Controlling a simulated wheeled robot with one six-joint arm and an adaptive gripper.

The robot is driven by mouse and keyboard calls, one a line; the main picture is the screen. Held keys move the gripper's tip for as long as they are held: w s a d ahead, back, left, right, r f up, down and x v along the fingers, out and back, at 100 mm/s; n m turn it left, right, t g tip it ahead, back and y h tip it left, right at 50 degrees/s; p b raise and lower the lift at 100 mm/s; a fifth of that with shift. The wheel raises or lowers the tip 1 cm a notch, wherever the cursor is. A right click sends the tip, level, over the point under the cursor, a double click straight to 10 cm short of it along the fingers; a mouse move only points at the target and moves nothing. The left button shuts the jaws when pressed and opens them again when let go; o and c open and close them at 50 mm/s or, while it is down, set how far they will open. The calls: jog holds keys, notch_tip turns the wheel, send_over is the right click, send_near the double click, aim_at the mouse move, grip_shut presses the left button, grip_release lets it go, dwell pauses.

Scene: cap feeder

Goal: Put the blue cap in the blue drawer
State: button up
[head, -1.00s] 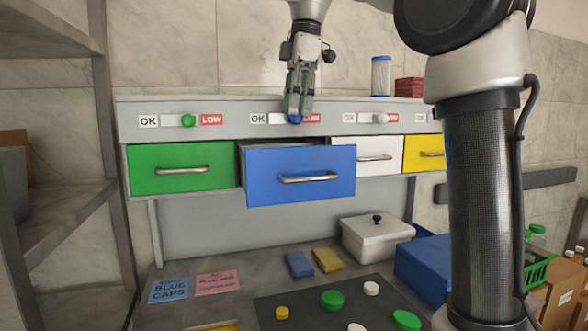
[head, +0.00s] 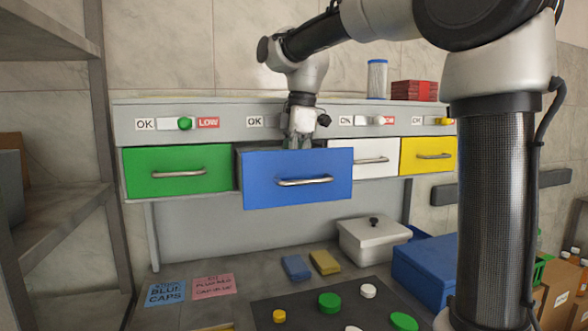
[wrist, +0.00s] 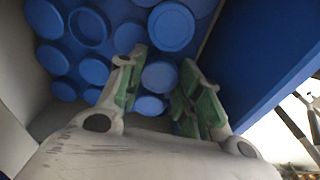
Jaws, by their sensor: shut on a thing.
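The blue drawer (head: 262,180) is pulled out from the cabinet in the head view. My gripper (head: 298,142) points down into it, its fingertips hidden behind the drawer front. In the wrist view my gripper (wrist: 163,82) has its green-padded fingers closed around a blue cap (wrist: 160,76). Several other blue caps (wrist: 172,26) lie in the drawer beyond and left of the fingers. The blue drawer's wall (wrist: 262,60) also shows on the right in the wrist view.
The green drawer (head: 150,180), white drawer (head: 345,157) and yellow drawer (head: 410,160) look shut beside it. Above is a strip of OK/LOW sliders; my gripper covers part of the blue one's. Loose caps lie on a dark mat (head: 290,310) on the counter below.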

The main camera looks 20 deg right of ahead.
jog(key=o, duration=0.4)
jog(key=shift+f, duration=0.1)
jog(key=shift+c, duration=0.2)
notch_tip(320, 180, up, 12)
jog(key=d, duration=0.1)
jog(key=shift+d, duration=0.25)
